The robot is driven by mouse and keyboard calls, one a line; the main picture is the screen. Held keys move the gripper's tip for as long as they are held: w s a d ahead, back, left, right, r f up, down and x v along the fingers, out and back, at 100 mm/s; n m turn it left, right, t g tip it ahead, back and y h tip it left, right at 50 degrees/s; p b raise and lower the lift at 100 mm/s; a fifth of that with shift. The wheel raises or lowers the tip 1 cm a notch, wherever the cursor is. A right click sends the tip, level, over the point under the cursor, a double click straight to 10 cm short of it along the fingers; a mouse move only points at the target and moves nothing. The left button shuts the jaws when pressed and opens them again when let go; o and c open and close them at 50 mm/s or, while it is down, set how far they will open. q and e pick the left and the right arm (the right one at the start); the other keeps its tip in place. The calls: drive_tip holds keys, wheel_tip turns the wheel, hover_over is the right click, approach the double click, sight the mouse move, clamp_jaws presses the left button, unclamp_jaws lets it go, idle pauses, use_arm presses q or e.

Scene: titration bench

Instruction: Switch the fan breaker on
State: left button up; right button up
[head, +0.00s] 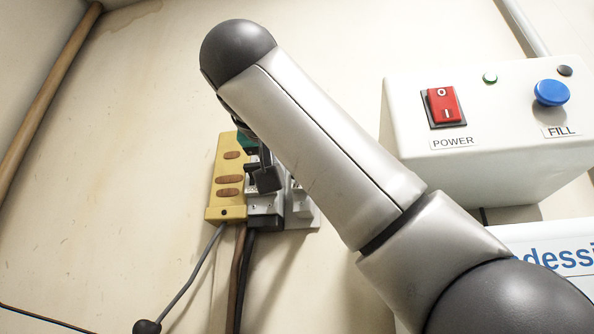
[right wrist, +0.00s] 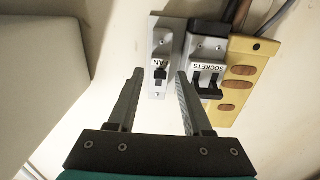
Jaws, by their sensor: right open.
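The fan breaker (right wrist: 158,40) is a narrow grey plate on the wall with a FAN label and a small black toggle (right wrist: 160,76). I cannot tell which way the toggle is set. My right gripper (right wrist: 160,73) is open, with one finger on each side of the fan breaker's lower part in the right wrist view; contact is not clear. In the head view my right arm hides most of the fan breaker (head: 303,207), and a dark finger of the right gripper (head: 267,178) shows in front of the neighbouring switch. My left gripper is out of view.
The SOCKETS breaker (right wrist: 207,48), with a wide black handle, sits beside the fan breaker. A yellow socket strip (right wrist: 239,75) is beyond it. Cables run below (head: 238,275). A white box (head: 410,125) with a red POWER switch and blue FILL button stands right.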

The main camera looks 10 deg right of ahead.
drive_tip(key=shift+s+a, duration=0.1)
drive_tip(key=shift+c, duration=0.9)
clamp_jaws()
